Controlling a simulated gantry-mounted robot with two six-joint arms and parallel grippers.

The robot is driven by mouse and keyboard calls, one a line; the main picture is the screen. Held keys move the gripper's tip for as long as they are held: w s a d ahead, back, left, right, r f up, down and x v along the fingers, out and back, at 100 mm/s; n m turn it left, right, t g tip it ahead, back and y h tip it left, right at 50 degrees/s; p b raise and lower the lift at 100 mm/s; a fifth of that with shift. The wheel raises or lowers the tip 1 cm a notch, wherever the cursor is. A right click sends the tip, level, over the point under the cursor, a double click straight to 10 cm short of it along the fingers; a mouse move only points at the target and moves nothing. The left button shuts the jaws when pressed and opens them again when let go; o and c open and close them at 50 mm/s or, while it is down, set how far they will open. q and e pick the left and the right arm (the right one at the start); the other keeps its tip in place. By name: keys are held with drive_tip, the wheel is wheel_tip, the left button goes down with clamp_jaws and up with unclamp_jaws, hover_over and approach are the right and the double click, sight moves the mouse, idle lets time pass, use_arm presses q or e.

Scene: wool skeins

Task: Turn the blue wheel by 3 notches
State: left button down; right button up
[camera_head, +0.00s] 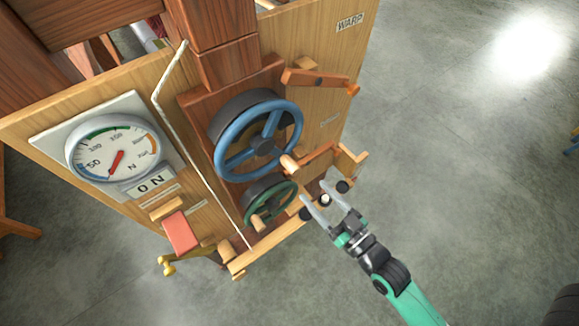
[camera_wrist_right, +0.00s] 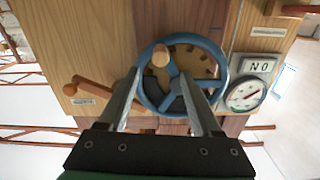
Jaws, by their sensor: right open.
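The blue wheel (camera_head: 240,156) is mounted on the upright wooden panel, with a wooden handle knob (camera_head: 289,164) at its lower right. In the right wrist view, the blue wheel (camera_wrist_right: 219,63) faces the camera and its knob (camera_wrist_right: 160,56) shows at the upper left of the rim. My right gripper (camera_head: 314,190) is open and empty, its fingers pointing towards the panel, to the lower right of the knob and apart from it. In the wrist view, the knob appears between and beyond the fingertips (camera_wrist_right: 160,76). My left gripper is not in view.
A smaller green wheel (camera_head: 262,212) with its own knob sits just below. A wooden lever (camera_head: 318,80) is above right, and a wooden ledge (camera_head: 270,246) runs along the bottom. A dial gauge (camera_head: 112,148) and ON sign (camera_head: 149,184) are at left. Open floor lies right.

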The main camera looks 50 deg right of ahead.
sight(297, 172)
drive_tip(key=w, duration=0.3)
drive_tip(key=w+d, duration=0.1)
drive_tip(key=w, duration=0.6)
drive_tip(key=shift+w+d+r, duration=0.1)
drive_tip(key=shift+w+d, duration=0.2)
drive_tip(key=shift+d, duration=0.1)
clamp_jaws()
idle(0.7)
